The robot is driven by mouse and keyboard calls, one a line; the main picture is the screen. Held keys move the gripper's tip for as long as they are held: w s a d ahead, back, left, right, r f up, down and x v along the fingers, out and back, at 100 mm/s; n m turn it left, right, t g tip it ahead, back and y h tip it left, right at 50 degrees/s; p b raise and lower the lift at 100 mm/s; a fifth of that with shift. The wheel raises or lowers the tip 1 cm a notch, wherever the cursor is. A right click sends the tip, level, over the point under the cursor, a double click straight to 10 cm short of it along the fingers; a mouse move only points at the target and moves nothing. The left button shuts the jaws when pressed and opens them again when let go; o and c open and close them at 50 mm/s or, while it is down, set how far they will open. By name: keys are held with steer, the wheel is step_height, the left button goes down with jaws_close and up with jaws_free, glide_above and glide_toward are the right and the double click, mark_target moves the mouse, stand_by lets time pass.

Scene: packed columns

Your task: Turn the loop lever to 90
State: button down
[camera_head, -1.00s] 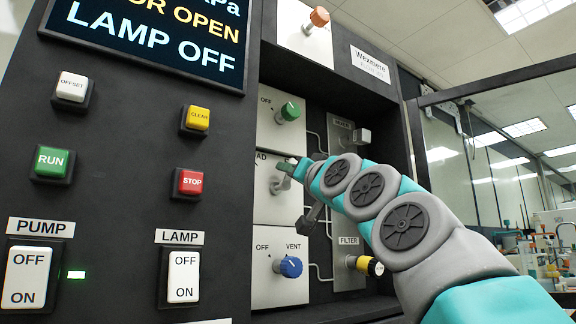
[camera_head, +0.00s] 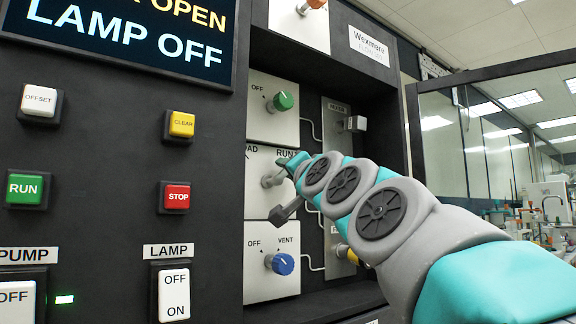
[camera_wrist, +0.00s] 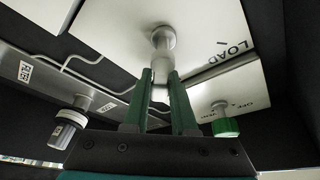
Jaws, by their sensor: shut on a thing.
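The loop lever (camera_head: 272,180) is a silver lever on a white panel with LOAD and RUN marks, in the middle of the column in the head view. LOAD is partly cut off there by the column edge. In the wrist view its round silver hub and stem (camera_wrist: 162,45) stand out from the panel near the LOAD mark. My gripper (camera_wrist: 162,80) has a green finger on each side of the lever's bar and is shut on it. In the head view my gripper (camera_head: 291,163) reaches the lever from the right; my arm hides part of the grip.
A green knob (camera_head: 281,101) sits above the lever and a blue VENT knob (camera_head: 281,263) below. A silver knob (camera_head: 354,124) is to the right. Buttons and switches fill the panel at left. A dark column wall (camera_head: 391,90) borders the recess, with glass beyond.

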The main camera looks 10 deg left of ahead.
steer(key=c, duration=0.7)
jaws_free()
steer(key=shift+b+v, duration=0.85)
steer(key=shift+v, duration=3.05)
steer(key=shift+f, duration=0.1)
